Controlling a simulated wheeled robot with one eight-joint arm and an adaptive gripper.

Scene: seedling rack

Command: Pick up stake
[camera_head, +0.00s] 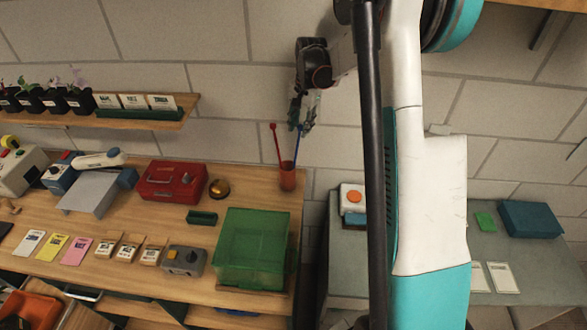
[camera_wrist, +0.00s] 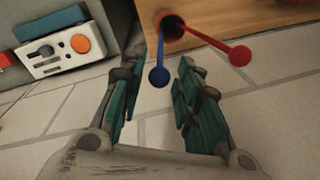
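Two stakes stand in a terracotta-coloured cup (camera_head: 288,178) at the back right corner of the wooden bench. The red stake (camera_head: 277,145) leans left and the blue stake (camera_head: 297,143) leans right in the head view. My gripper (camera_head: 301,127) is above the cup, close to the blue stake's upper end. In the wrist view the blue stake (camera_wrist: 159,62) has its round tip between and just beyond my open fingers (camera_wrist: 155,95). The red stake (camera_wrist: 220,48) lies to the right, outside the fingers. The cup (camera_wrist: 174,27) shows at the top. Neither stake appears gripped.
A green translucent box (camera_head: 251,247), a red case (camera_head: 171,181) and a brass-coloured round object (camera_head: 219,188) sit on the bench (camera_head: 120,205). A wall shelf (camera_head: 150,120) holds seedling pots. A grey table (camera_head: 420,270) stands right, past a gap.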

